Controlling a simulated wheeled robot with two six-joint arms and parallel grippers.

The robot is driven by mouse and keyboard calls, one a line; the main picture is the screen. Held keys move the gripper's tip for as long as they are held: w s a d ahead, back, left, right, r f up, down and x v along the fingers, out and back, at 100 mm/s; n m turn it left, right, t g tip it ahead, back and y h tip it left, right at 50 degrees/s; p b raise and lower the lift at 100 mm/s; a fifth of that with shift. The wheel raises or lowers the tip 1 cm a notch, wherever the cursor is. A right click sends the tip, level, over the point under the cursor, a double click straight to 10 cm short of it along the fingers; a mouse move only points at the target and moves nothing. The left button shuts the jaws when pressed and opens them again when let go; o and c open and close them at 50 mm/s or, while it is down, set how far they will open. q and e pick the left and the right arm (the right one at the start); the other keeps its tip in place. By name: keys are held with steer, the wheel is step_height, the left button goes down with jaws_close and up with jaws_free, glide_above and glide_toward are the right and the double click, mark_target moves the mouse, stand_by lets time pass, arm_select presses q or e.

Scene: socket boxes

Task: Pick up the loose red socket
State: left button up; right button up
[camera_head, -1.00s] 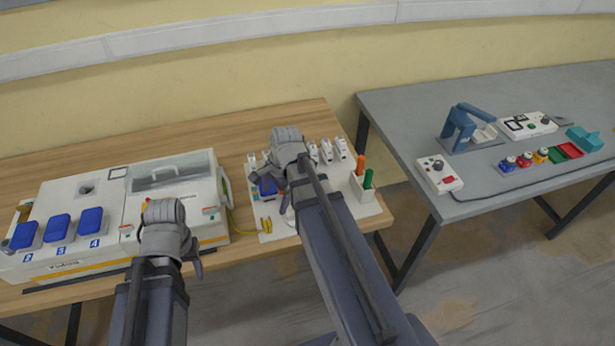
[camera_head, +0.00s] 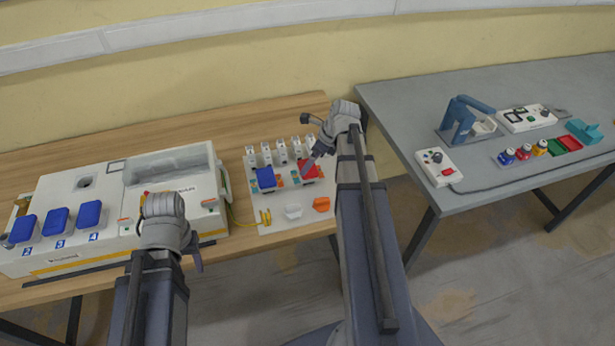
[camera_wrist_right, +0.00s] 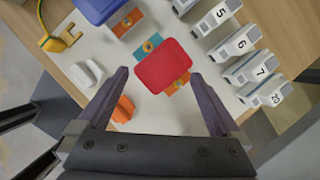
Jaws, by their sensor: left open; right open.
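The red socket (camera_head: 309,168) sits on the white board (camera_head: 263,216), right of a blue socket (camera_head: 264,177). In the right wrist view the red socket (camera_wrist_right: 163,66) lies askew over teal and orange pads, in front of my open right gripper (camera_wrist_right: 160,75). Its two fingers stand on either side of the socket's near part, with gaps. In the head view my right gripper (camera_head: 314,160) is above the red socket and partly covers it. I cannot tell its exact height. My left gripper (camera_head: 196,259) is open and empty in front of the white box, partly hidden by its own wrist.
A row of numbered white breakers (camera_wrist_right: 241,41) stands behind the sockets. A white piece (camera_head: 293,212) and an orange piece (camera_head: 321,204) lie on the board's front. The white box (camera_head: 120,225) fills the left. A grey table (camera_head: 400,115) stands at the right.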

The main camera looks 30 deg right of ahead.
steer(key=shift+d+b+x, duration=0.2)
steer(key=shift+b+x, duration=0.8)
steer(key=shift+x, duration=0.15)
steer(key=shift+d+b+x, duration=0.15)
steer(key=shift+b+x, duration=0.8)
steer(key=shift+x, duration=0.2)
steer(key=shift+w+a+f+b, duration=0.2)
steer(key=shift+w+f+b, duration=0.2)
steer(key=shift+f, duration=0.1)
steer(key=shift+r, duration=0.15)
steer(key=shift+c, duration=0.4)
steer(key=c, duration=1.4)
step_height(320, 180, up, 10)
steer(key=p, duration=1)
